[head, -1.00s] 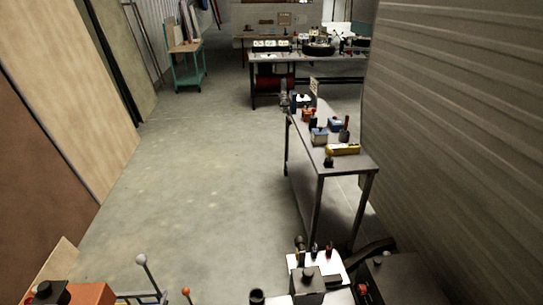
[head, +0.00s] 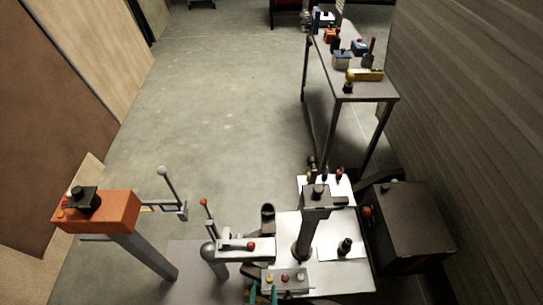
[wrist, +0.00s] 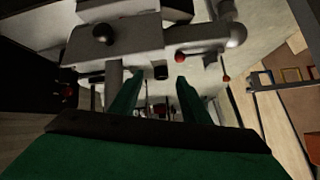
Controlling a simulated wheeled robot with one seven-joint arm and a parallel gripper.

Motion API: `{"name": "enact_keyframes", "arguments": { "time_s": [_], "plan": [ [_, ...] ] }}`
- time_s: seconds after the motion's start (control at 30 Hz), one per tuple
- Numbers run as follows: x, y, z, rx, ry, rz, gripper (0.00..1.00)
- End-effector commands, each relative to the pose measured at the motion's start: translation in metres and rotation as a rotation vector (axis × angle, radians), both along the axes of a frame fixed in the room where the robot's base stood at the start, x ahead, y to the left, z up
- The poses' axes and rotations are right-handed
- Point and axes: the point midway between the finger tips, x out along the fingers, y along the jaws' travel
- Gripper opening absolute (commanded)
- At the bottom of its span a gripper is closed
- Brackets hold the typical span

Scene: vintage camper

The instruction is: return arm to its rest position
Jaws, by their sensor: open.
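My gripper (wrist: 158,82) shows in the wrist view as two green fingers spread apart, with nothing held between them. They point toward a grey machine (wrist: 120,36) with dark and red knobs. In the head view, two small teal tips (head: 263,293) at the bottom edge look like my gripper's fingers, close to a small panel with buttons (head: 287,279). The rest of my arm cannot be made out clearly.
The grey machine's light base (head: 345,281) fills the lower middle, with a dark cabinet (head: 413,222) to its right. An orange control box on a post (head: 107,213) stands left. A narrow bench (head: 352,86) with tools stands behind. The concrete floor (head: 220,110) is clear.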

Motion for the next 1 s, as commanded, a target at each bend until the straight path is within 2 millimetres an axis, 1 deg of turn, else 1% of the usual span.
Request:
{"name": "enact_keyframes", "arguments": {
  "time_s": [0.03, 0.17, 0.27, 0.3, 0.37, 0.4, 0.5, 0.6, 0.7, 0.77, 1.0],
  "plan": [
    [-0.015, 0.001, 0.011, -0.012, -0.028, 0.0, 0.43],
    [-0.046, -0.006, 0.05, -0.061, -0.119, -0.002, 0.43],
    [-0.068, -0.012, 0.084, -0.106, -0.19, 0.01, 0.43],
    [-0.076, -0.015, 0.099, -0.124, -0.219, 0.018, 0.43],
    [-0.087, -0.018, 0.122, -0.15, -0.263, 0.032, 0.43],
    [-0.093, -0.02, 0.138, -0.166, -0.291, 0.043, 0.43],
    [-0.107, -0.023, 0.173, -0.2, -0.359, 0.073, 0.43],
    [-0.116, -0.025, 0.202, -0.224, -0.413, 0.098, 0.43],
    [-0.121, -0.026, 0.22, -0.238, -0.447, 0.115, 0.43],
    [-0.122, -0.026, 0.226, -0.242, -0.46, 0.121, 0.43],
    [-0.123, -0.026, 0.229, -0.244, -0.465, 0.123, 0.43]
  ]
}}
